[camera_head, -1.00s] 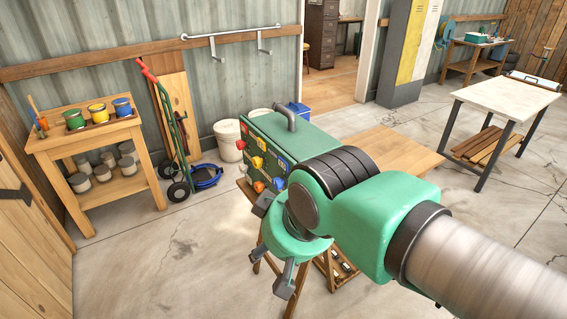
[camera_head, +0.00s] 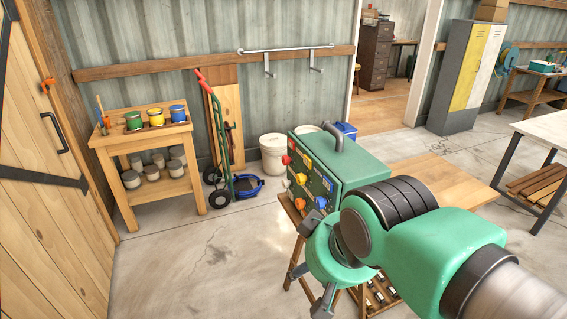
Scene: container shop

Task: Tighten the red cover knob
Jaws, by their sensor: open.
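A small red knob (camera_head: 286,160) shows at the panel's left edge. An orange knob (camera_head: 300,179) and a blue knob (camera_head: 321,202) are lower down. I cannot tell for sure which one is the cover knob. My gripper (camera_head: 317,262) is open and empty, in front of and below the panel in the picture, apart from the red knob. My arm hides the box's lower right part.
A wooden bench (camera_head: 467,180) adjoins the box on the right. A hand truck (camera_head: 222,140) and a white bucket (camera_head: 272,155) stand by the wall. A paint shelf (camera_head: 150,205) is at left, beside a wooden door (camera_head: 40,190). The floor at front left is clear.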

